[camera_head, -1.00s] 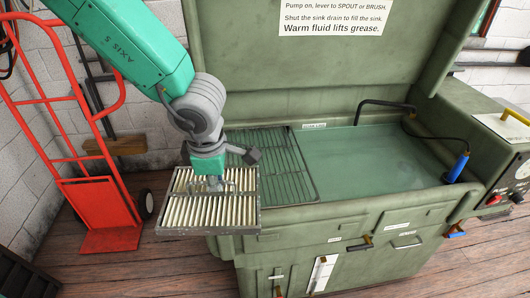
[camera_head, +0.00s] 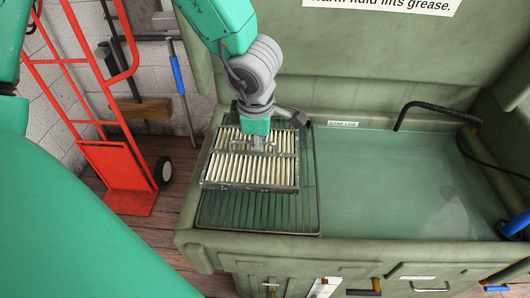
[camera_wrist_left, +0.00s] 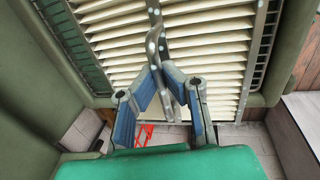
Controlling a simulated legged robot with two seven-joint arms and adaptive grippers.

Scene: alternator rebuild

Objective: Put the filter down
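The filter (camera_head: 250,172) is a flat rectangular panel with cream pleats, a dark metal frame and a metal handle on top. It is over the wire rack (camera_head: 295,212) at the left end of the sink. I cannot tell whether it touches the rack or hangs just above it. My left gripper (camera_head: 259,142) is shut on the filter's handle from above. In the left wrist view the fingers (camera_wrist_left: 165,82) close around the metal handle, with the filter's pleats (camera_wrist_left: 210,62) behind. My right gripper is not in view.
The green parts washer's sink (camera_head: 400,185) holds fluid to the right of the rack. A black spout (camera_head: 430,106) and a blue-handled brush (camera_head: 515,224) are at its right side. A red hand truck (camera_head: 120,165) stands on the floor at left.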

